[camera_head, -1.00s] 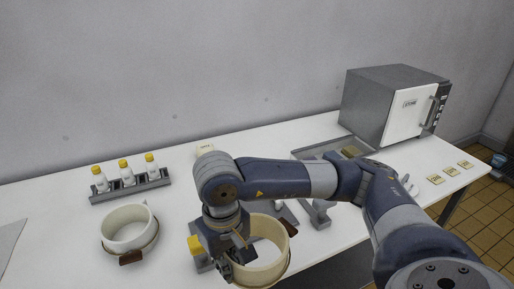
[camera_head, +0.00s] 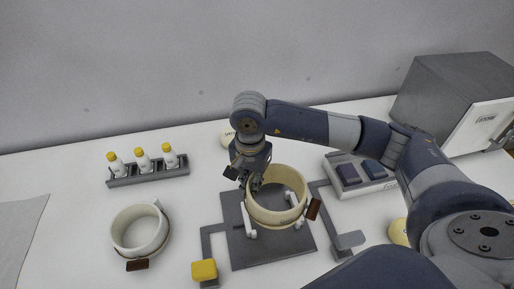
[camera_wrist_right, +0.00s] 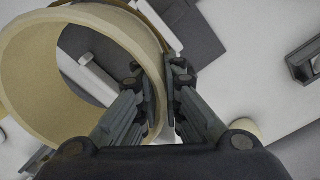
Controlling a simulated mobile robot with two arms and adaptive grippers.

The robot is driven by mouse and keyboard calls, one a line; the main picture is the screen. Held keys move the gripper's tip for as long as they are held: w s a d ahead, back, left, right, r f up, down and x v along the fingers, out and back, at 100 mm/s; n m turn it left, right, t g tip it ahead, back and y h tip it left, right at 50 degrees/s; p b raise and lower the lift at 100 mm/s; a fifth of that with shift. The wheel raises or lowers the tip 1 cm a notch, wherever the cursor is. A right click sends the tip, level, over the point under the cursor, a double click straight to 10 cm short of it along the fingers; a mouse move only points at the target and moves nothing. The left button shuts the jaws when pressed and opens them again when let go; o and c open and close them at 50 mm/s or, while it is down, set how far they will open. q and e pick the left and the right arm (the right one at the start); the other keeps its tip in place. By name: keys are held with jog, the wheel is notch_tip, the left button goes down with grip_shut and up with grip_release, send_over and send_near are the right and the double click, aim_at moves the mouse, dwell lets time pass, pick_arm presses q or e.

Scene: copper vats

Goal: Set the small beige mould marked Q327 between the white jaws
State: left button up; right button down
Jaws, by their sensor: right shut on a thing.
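The small beige mould (camera_head: 275,213) is an open ring with a thin brown band and brown end tabs; I cannot read its marking. My right gripper (camera_head: 254,187) is shut on its wall at the back left, and the wrist view shows the wall of the mould (camera_wrist_right: 38,70) between the fingers (camera_wrist_right: 160,97). The mould is above the grey plate (camera_head: 265,252). A white jaw (camera_head: 250,228) shows at its front left and another white jaw (camera_head: 299,222) at its right. I cannot tell whether the mould touches the plate. My left gripper is out of view.
A larger white mould (camera_head: 138,232) stands at the left. A yellow block (camera_head: 204,270) and a grey lever pad (camera_head: 350,239) flank the plate. A bottle rack (camera_head: 150,174) is behind left; a tray (camera_head: 345,190) with dark blocks and a grey oven (camera_head: 455,95) are at the right.

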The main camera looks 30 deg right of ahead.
jog(key=w+d+m+p, duration=0.1)
jog(key=m+p, duration=0.1)
jog(key=m, duration=0.1)
jog(key=w+d+m+p, duration=0.1)
jog(key=m+p, duration=0.1)
jog(key=m, duration=0.1)
jog(key=w+d+m+p, duration=0.1)
jog(key=m+p, duration=0.1)
jog(key=p, duration=0.1)
jog(key=shift+w+r+m, duration=0.15)
jog(key=shift+r+m, duration=0.1)
jog(key=shift+m, duration=0.15)
jog(key=shift+w+d+f, duration=0.15)
jog(key=shift+f, duration=0.05)
jog(key=shift+f+b, duration=0.5)
jog(key=shift+f, duration=0.65)
jog(key=shift+f+b, duration=0.65)
jog(key=shift+f, duration=0.3)
jog(key=shift+f+b, duration=0.35)
jog(key=shift+f, duration=0.45)
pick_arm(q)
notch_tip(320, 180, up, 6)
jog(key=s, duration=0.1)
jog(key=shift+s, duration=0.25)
